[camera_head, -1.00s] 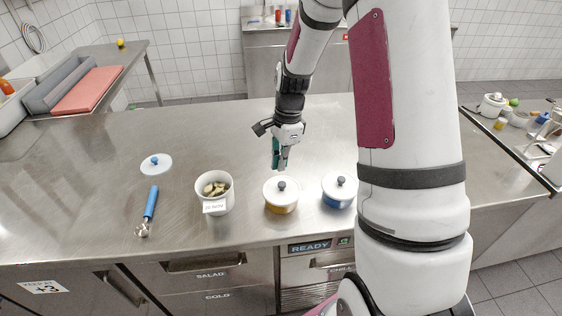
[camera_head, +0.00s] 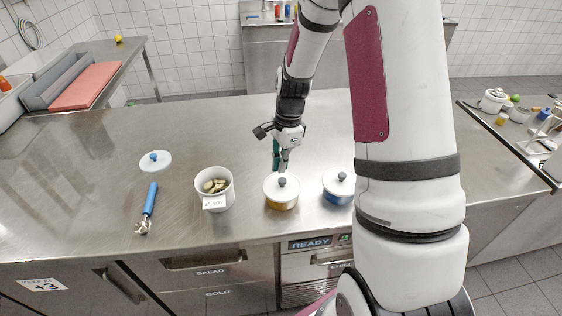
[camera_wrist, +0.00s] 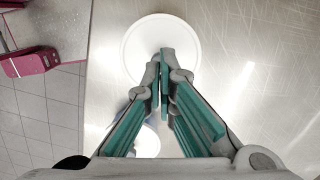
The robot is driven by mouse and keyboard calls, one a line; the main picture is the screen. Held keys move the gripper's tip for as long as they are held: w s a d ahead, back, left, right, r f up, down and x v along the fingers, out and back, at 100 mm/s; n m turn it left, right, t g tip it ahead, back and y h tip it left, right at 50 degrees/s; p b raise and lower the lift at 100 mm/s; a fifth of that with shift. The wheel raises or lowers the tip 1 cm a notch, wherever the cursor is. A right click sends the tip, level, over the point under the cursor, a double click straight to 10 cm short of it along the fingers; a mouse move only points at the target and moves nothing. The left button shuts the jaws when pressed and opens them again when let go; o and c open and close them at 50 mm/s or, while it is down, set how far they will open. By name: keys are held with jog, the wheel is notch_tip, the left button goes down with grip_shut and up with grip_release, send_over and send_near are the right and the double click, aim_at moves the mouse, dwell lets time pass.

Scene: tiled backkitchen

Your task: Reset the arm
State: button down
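My gripper (camera_head: 282,168) points down just above the lid of a pot with a yellow base (camera_head: 281,202) on the steel counter. Its teal-padded fingers come together at the tips in the wrist view (camera_wrist: 164,62), with nothing seen held between them. The lid is white with a dark knob; in the head view the knob shows below the fingertips. A round white lid (camera_wrist: 140,45) also lies under the fingertips in the wrist view, its knob not visible there. Whether the fingertips touch it I cannot tell.
A blue-based lidded pot (camera_head: 338,190) stands close on the right. The counter behind my gripper is clear.

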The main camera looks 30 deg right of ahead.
aim_at(280, 181)
jog(key=shift+f+b, duration=0.45)
jog(key=shift+f, duration=1.5)
jog(key=shift+r, duration=0.1)
jog(key=shift+r+p, duration=0.9)
jog(key=shift+r, duration=2.55)
